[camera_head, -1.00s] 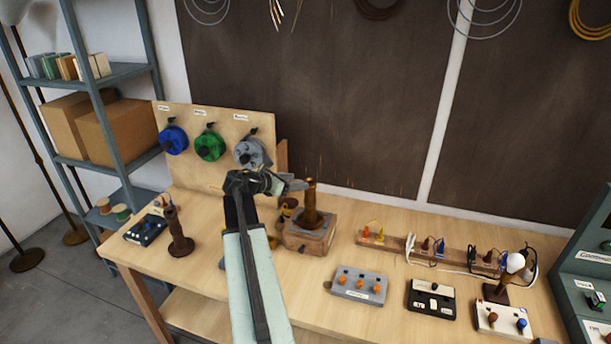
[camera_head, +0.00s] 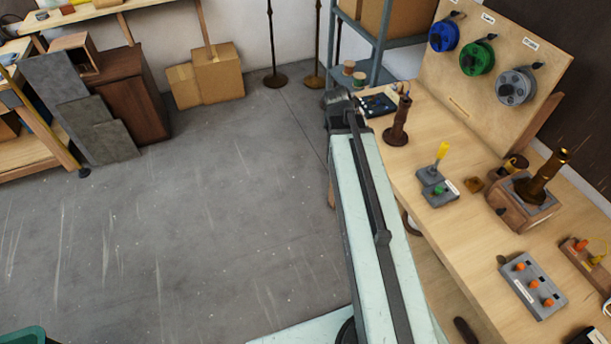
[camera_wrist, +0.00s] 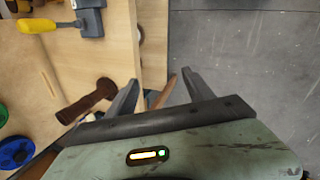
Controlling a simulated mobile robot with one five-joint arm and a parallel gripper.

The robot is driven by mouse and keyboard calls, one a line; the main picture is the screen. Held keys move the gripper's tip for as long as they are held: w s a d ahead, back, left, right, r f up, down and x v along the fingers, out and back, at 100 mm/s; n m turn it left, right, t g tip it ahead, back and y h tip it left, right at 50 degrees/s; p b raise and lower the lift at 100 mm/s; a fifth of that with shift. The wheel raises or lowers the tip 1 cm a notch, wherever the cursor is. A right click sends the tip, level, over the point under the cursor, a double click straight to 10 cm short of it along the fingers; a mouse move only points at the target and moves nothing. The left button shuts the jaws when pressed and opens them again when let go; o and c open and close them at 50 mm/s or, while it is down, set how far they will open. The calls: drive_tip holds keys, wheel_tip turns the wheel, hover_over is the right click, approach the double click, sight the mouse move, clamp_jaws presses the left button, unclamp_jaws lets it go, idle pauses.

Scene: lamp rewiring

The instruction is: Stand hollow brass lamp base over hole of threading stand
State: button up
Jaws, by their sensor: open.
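The brass lamp base (camera_head: 540,178) stands upright on the wooden threading stand (camera_head: 522,205) on the bench. Its round foot rests on the stand's top and hides the hole, so I cannot see how well they line up. My gripper (camera_wrist: 160,85) is open and empty in the wrist view, at the bench edge with floor beyond. In the head view my gripper (camera_head: 343,105) is well to the left of the stand and its fingers are hard to make out. A similar dark brown turned base (camera_head: 397,125) stands on the bench right of my gripper; it also shows in the wrist view (camera_wrist: 88,100).
A board with blue, green and grey spools (camera_head: 515,87) stands behind the bench. A grey block with a yellow-handled tool (camera_head: 438,180) and a grey box with orange knobs (camera_head: 532,285) sit near the stand. The floor (camera_head: 220,220) at left is open.

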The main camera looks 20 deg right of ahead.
drive_tip(key=s+a+f+m+y, duration=0.1)
drive_tip(key=s+a+m+y, duration=0.1)
drive_tip(key=a, duration=2)
drive_tip(key=shift+a+f+m+y, duration=0.25)
drive_tip(key=shift+m+y, duration=0.35)
drive_tip(key=shift+y, duration=0.5)
